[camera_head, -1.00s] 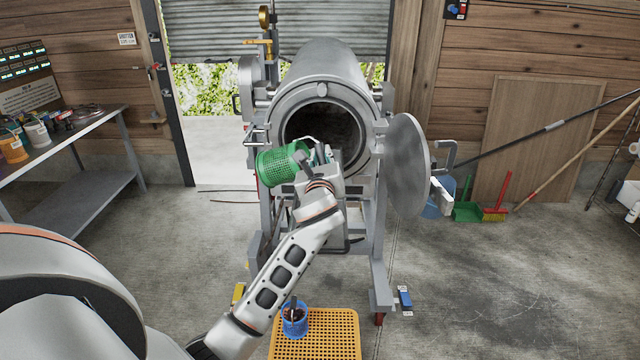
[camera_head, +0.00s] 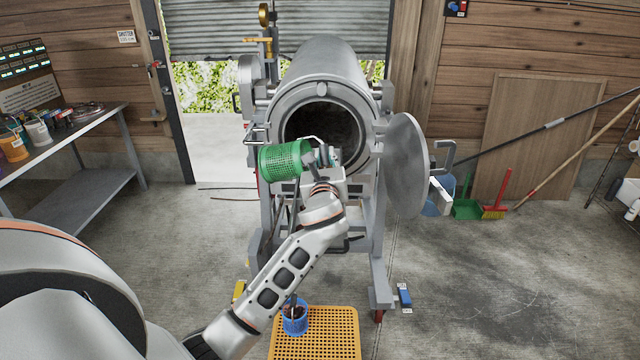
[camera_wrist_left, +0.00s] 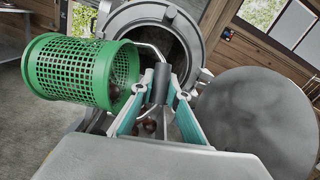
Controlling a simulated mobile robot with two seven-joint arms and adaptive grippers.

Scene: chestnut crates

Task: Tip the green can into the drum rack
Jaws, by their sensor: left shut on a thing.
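The green can (camera_head: 283,160) is a perforated green basket lying tilted on its side in front of the drum's mouth. In the left wrist view the green can (camera_wrist_left: 68,70) shows its open end turned to the right, with some brown chestnuts at its lower rim. My left gripper (camera_head: 322,160) is shut on the can's handle; it also shows in the left wrist view (camera_wrist_left: 158,95). Brown round things show between and below the fingers there. The steel drum (camera_head: 322,75) has its round door (camera_head: 406,165) swung open to the right. The rack inside is too dark to make out.
A blue can (camera_head: 294,318) stands on a yellow grid mat (camera_head: 335,335) on the floor. A workbench (camera_head: 95,135) with containers is at the left. Brushes, a dustpan (camera_head: 466,209) and poles stand at the right. Concrete floor is free at the lower right.

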